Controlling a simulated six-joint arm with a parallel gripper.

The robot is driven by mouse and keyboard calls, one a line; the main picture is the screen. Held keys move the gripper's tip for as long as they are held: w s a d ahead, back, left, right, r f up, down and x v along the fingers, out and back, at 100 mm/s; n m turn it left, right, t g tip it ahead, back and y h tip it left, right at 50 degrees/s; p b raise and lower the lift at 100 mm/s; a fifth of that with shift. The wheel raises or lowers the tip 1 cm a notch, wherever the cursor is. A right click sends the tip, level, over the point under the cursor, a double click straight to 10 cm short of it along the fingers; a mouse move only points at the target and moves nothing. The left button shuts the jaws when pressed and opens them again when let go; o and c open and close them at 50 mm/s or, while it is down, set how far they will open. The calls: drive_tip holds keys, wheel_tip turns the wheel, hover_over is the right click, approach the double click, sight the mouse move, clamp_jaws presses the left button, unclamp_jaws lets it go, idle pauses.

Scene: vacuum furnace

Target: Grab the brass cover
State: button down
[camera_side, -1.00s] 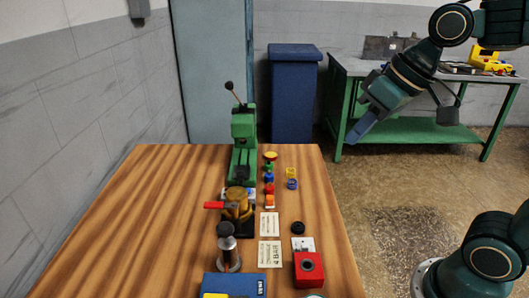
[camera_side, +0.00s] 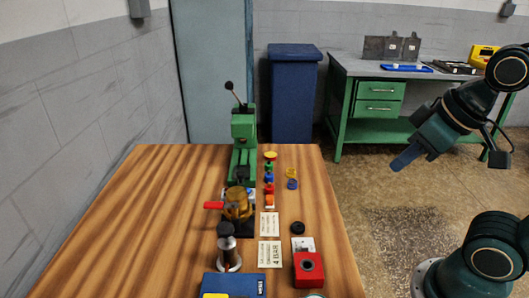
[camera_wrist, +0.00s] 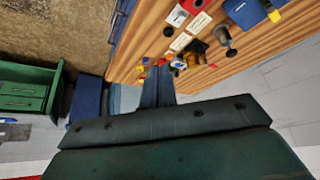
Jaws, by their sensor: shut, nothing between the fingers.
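A brass-coloured rounded piece (camera_side: 238,203), likely the brass cover, sits on a dark base on the wooden table, with a red handle sticking out to its left. It also shows small in the wrist view (camera_wrist: 194,60), near the tip of my fingers in the picture but far beyond them. My gripper (camera_side: 400,164) is shut and empty, in the air to the right of the table, well away from the brass piece. Its fingers show in the wrist view (camera_wrist: 157,86), close together.
A green press (camera_side: 243,145) stands behind the brass piece. A dark and silver cylinder (camera_side: 229,254), a blue box (camera_side: 234,285) and a red box (camera_side: 308,268) are in front. Small coloured parts line the right. The table's left side (camera_side: 130,220) is clear.

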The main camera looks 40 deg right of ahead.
idle(0.3)
drive_tip(key=shift+c, duration=2.4)
unclamp_jaws()
